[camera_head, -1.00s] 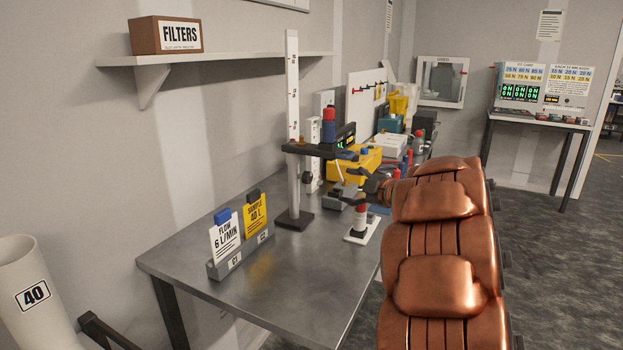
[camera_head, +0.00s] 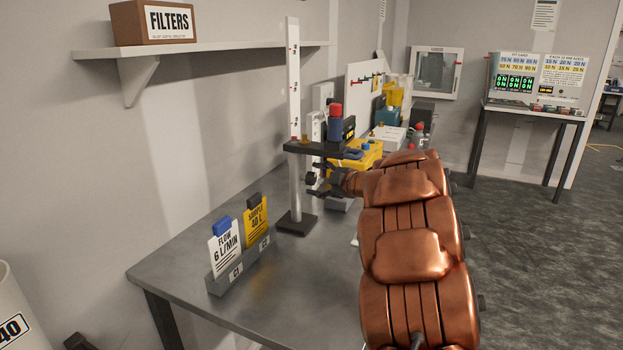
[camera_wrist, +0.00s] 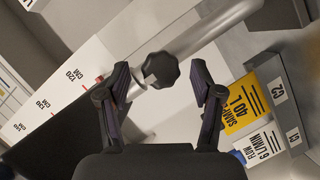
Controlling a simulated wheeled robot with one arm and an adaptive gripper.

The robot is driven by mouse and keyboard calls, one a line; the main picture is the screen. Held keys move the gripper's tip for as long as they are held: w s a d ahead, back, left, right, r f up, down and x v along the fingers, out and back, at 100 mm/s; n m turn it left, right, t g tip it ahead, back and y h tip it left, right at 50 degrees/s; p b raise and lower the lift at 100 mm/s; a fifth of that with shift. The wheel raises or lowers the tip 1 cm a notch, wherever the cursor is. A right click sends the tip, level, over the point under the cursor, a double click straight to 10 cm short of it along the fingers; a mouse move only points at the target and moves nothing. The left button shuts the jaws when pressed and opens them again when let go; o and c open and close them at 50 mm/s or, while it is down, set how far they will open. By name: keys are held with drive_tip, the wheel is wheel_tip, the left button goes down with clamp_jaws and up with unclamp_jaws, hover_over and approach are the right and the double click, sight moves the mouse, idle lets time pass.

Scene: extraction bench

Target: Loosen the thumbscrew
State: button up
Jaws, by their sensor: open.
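The thumbscrew is a black lobed knob (camera_wrist: 161,69) on a collar around a grey metal post. In the wrist view it lies between the two fingers of my gripper (camera_wrist: 160,92), a little beyond the fingertips as far as I can tell. The fingers are spread apart, with clear space on each side of the knob. In the head view my gripper (camera_head: 322,183) is beside the stand post (camera_head: 295,190), below its black platform (camera_head: 318,147). The knob is not clearly visible there.
A white scale (camera_head: 293,80) stands behind the post. A grey holder (camera_head: 222,284) with FLOW and SAMPLE cards sits at the left on the metal bench (camera_head: 180,265). A yellow case (camera_head: 362,157) and other equipment stand behind my gripper. The bench front is clear.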

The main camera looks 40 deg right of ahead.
drive_tip(key=shift+x, duration=0.95)
drive_tip(key=c, duration=1.2)
drive_tip(key=shift+o, duration=0.2)
drive_tip(key=shift+f, duration=0.1)
drive_tip(key=shift+f+b, duration=0.1)
drive_tip(key=shift+b, duration=0.4)
